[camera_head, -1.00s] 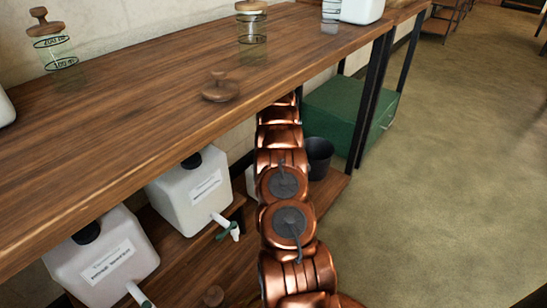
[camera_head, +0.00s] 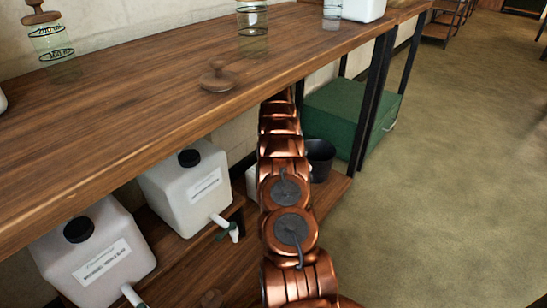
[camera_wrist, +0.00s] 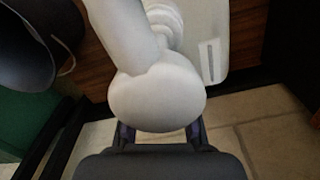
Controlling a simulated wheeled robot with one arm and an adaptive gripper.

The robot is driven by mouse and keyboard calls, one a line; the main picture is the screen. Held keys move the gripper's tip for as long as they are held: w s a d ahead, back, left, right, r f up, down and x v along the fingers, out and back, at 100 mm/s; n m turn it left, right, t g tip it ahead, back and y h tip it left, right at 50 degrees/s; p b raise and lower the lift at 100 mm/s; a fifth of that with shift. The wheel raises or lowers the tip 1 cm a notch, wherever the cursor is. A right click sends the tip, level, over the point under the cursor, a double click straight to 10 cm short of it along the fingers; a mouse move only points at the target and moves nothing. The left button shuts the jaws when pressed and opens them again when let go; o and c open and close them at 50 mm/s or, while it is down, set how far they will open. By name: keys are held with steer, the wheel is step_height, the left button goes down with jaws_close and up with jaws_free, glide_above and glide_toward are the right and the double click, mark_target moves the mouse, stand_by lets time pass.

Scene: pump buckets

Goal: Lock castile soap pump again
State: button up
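A white pump top (camera_wrist: 158,90) fills the middle of the camera_wrist view, with a rounded head and a thick tube running up to the upper edge. Behind it is a white container (camera_wrist: 207,40), which I take to be the soap container. My gripper (camera_wrist: 160,133) is at the bottom of that view, its two dark fingers apart and reaching under the pump head. The fingertips are mostly hidden by the head, so I cannot tell whether they touch it. In the camera_head view the gripper is hidden behind my copper arm and the shelf.
The wooden shelf top (camera_head: 140,95) lies above my arm. White canisters with taps (camera_head: 190,190) (camera_head: 95,260) stand on the lower shelf to the left. A black bucket (camera_head: 320,160) and a green box (camera_head: 340,115) are beyond my arm. The floor (camera_head: 450,160) to the right is clear.

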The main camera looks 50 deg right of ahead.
jaws_close()
steer(key=shift+r+p, duration=0.15)
steer(key=shift+p, duration=0.35)
steer(key=m+p, duration=0.1)
steer(key=p, duration=0.1)
steer(key=m+p, duration=0.1)
steer(key=p, duration=0.1)
steer(key=shift+s+d+r+m, duration=0.1)
steer(key=shift+d+r+m, duration=0.1)
steer(key=shift+d+m, duration=0.15)
steer(key=m+p, duration=0.2)
steer(key=d+m+p, duration=0.1)
steer(key=m+p, duration=0.1)
steer(key=p, duration=0.1)
steer(key=shift+s+d+p, duration=0.15)
steer(key=shift+s+p, duration=0.2)
steer(key=shift+s+d+f+m+p, duration=0.15)
steer(key=shift+s+f+m+p, duration=0.1)
steer(key=shift+m+p, duration=0.55)
steer(key=m, duration=0.3)
steer(key=shift+s+d+p, duration=0.25)
steer(key=shift+s+p, duration=0.05)
steer(key=shift+p, duration=0.05)
steer(key=shift+s+d+m+p, duration=0.1)
steer(key=shift+s+m+p, duration=0.2)
steer(key=shift+m, duration=0.65)
steer(key=shift+s+d+m+p, duration=0.1)
steer(key=shift+s+m+p, duration=0.15)
steer(key=shift+m, duration=0.65)
